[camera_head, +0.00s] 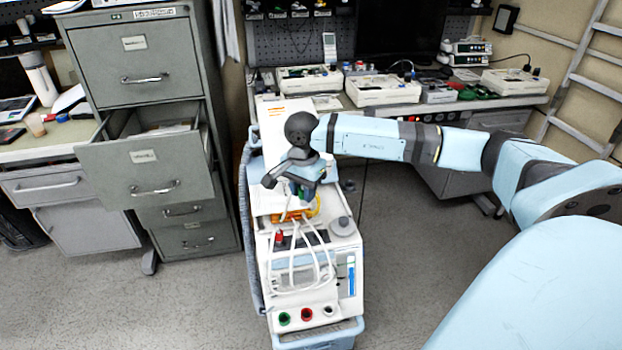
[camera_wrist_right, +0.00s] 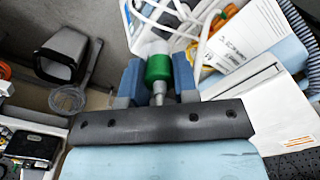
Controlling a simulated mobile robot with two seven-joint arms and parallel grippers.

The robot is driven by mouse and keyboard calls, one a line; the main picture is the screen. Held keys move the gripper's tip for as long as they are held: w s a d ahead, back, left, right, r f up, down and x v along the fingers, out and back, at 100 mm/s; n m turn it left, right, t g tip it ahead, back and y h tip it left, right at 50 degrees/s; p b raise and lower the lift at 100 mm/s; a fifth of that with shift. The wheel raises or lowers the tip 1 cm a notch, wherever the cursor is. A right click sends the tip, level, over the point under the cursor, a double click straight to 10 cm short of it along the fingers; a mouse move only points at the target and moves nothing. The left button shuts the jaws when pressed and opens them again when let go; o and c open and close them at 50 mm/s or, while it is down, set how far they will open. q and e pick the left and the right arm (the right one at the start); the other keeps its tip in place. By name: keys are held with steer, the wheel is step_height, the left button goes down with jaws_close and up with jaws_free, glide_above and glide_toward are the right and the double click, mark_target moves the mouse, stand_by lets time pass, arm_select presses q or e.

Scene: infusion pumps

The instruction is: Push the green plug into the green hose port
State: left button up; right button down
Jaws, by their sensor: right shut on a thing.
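My right gripper (camera_head: 299,190) is above the back part of the pump cart, pointing down. In the right wrist view its two blue fingers (camera_wrist_right: 158,80) are shut on the green plug (camera_wrist_right: 158,66), which has a white hose end beyond it and a grey metal tip towards the palm. The green hose port (camera_head: 284,318) is on the front of the white pump (camera_head: 349,253), left of the red port (camera_head: 306,314) and a whitish port (camera_head: 328,310). The plug is well behind and above the port, apart from it. My left gripper is not in view.
White hoses (camera_head: 297,262) loop over the pump top, with a red plug (camera_head: 279,237) among them. A grey filing cabinet (camera_head: 143,155) with an open drawer stands to the left. A workbench with devices (camera_head: 383,90) runs behind. The floor in front is clear.

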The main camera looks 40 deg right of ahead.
steer(key=s+a+p, duration=0.3)
steer(key=a+p, duration=0.1)
steer(key=a, duration=0.8)
arm_select(q)
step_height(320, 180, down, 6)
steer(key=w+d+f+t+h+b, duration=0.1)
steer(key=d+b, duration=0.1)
steer(key=b, duration=2)
arm_select(e)
step_height(320, 180, down, 35)
steer(key=b, duration=0.6)
steer(key=shift+s+r, duration=0.15)
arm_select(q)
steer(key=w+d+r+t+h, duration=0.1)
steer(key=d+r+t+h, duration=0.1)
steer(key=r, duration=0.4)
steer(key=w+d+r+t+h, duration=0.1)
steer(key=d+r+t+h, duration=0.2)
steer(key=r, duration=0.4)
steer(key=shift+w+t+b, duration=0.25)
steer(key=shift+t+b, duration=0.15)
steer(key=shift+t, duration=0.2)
arm_select(e)
steer(key=shift+f, duration=0.55)
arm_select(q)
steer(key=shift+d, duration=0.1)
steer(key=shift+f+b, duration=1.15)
arm_select(e)
steer(key=shift+f, duration=1.55)
